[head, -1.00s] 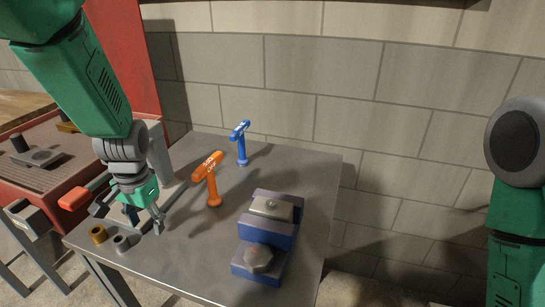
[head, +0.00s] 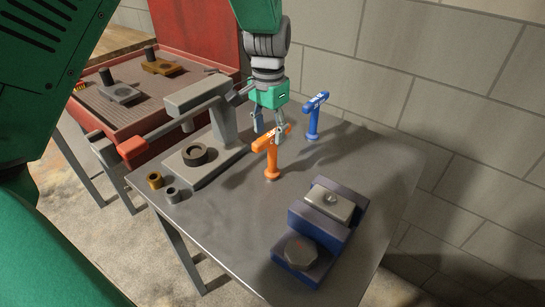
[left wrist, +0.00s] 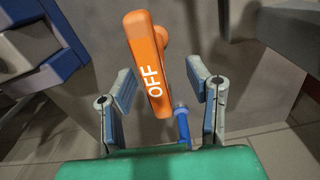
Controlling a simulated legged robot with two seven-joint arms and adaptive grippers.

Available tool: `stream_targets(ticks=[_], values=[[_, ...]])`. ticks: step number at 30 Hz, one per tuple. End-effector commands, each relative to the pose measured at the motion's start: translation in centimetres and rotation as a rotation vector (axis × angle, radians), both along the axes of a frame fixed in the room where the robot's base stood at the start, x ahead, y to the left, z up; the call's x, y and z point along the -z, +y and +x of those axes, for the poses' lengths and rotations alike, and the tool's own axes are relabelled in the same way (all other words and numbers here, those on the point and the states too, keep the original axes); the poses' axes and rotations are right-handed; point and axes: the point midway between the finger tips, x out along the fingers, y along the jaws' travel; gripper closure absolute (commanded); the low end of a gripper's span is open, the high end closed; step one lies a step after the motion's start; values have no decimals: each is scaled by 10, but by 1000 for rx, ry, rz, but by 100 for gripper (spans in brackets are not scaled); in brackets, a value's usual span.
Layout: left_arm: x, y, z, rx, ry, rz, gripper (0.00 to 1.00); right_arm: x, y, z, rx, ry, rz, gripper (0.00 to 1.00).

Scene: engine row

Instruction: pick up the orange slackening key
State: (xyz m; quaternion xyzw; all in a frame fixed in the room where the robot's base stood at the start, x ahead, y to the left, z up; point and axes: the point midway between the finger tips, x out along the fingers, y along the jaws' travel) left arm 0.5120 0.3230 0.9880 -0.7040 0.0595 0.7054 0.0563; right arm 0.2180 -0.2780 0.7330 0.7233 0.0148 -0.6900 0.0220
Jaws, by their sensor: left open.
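The orange slackening key (head: 271,158) stands upright on the grey table, its T-shaped handle on top. In the left wrist view its handle (left wrist: 148,62), marked OFF, lies between the two open fingers. My left gripper (head: 268,138) is open just above and behind the key's handle in the head view; in the left wrist view its fingertips (left wrist: 158,82) flank the handle with gaps at both sides. A similar blue key (head: 314,117) stands to the right; a bit of it shows below the orange handle in the left wrist view (left wrist: 182,122). My right gripper is out of view.
A blue vise-like block (head: 318,222) with a grey nut stands at the table's front right. A grey press (head: 224,128) with a red-ended lever is at left, near two small bushings (head: 155,181). A red tray (head: 110,105) is beyond. Table (head: 235,228) is clear at front.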

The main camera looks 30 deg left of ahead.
Motion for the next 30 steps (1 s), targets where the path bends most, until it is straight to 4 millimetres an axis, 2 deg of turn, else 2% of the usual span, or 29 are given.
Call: stream_targets(ticks=[12,20,21,23,24,25,30], values=[[50,-3,4,0,2,0,55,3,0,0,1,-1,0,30],[53,-2,3,-1,0,-1,55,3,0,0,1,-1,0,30],[53,-3,3,-1,0,-1,62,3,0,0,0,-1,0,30],[53,-3,3,0,0,0,83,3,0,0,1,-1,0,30],[53,-3,3,0,0,0,97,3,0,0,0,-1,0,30],[53,-3,4,0,0,0,100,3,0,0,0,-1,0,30],[52,-3,4,0,-2,1,100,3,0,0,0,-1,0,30]])
